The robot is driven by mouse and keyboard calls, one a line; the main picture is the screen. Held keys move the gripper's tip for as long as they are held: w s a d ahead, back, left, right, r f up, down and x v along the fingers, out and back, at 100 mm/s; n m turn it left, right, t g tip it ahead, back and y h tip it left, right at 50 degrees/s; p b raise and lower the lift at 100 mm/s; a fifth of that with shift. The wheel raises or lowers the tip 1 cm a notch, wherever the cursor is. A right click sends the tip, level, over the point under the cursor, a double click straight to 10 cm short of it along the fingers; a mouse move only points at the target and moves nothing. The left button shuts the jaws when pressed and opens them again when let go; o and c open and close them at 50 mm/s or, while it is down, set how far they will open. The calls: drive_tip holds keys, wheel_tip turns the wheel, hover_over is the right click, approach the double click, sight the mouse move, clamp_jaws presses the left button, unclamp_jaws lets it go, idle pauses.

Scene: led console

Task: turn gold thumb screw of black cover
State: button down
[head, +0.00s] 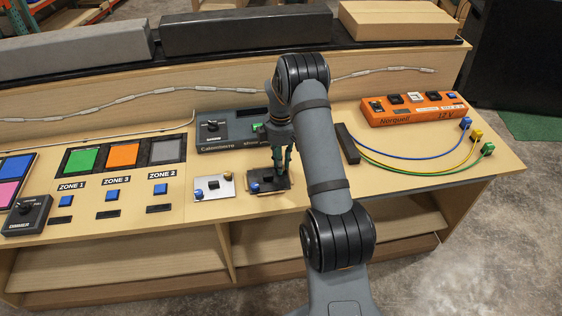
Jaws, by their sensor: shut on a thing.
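The black cover (267,187) lies flat on the wooden bench, in front of the grey calibration console. A blue thumb screw (253,187) shows at its left end. My gripper (281,171) points down over the upper right part of the cover, with its fingertips close together at the cover. It is shut on the gold thumb screw there, which the fingers mostly hide. How far the screw is turned cannot be told.
A white plate (214,186) with blue and gold screws lies just left. The grey console (220,132) stands close behind. A black block (347,143) with blue, yellow and green cables and an orange box (413,109) are at the right. Zone buttons (112,196) are left.

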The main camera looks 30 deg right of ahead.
drive_tip(key=n, duration=0.2)
drive_tip(key=n+p, duration=0.1)
drive_tip(key=n, duration=0.3)
drive_tip(key=shift+s+f, duration=0.25)
drive_tip(key=shift+s, duration=0.05)
drive_tip(key=shift+n, duration=0.4)
drive_tip(key=c, duration=1.8)
unclamp_jaws()
drive_tip(key=shift+w, duration=0.15)
drive_tip(key=shift+c, duration=0.2)
drive_tip(key=shift+r, duration=0.1)
drive_tip(key=shift+w, duration=0.1)
drive_tip(key=shift+r, duration=0.15)
wheel_tip(320, 180, up, 12)
drive_tip(key=shift+o, duration=0.4)
drive_tip(key=shift+f, duration=0.2)
